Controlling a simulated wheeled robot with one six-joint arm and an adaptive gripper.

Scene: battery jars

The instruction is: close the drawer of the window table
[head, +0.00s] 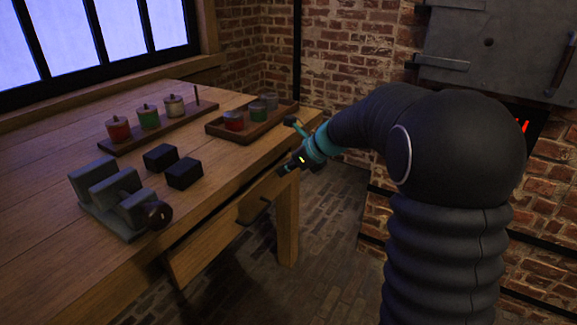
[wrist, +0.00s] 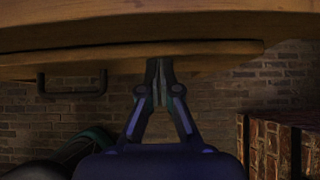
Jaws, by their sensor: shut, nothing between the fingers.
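The window table (head: 60,240) has a wooden drawer (head: 212,243) under its top, with a dark handle (head: 254,212) on its front. The drawer front stands a little out, with a dark gap above its near end. In the wrist view the drawer front (wrist: 215,50) runs across below the table edge, and its handle (wrist: 72,92) is to the left of my fingers. My gripper (head: 282,170) is shut and empty at the far right end of the drawer front. In the wrist view its fingertips (wrist: 159,64) meet the board's lower edge; contact cannot be told.
On the table are a grey stepped block (head: 110,195), two black blocks (head: 172,165), a tray of jars (head: 155,132) and a second jar tray (head: 250,125). A table leg (head: 287,220) stands below my gripper. The brick floor in front is clear.

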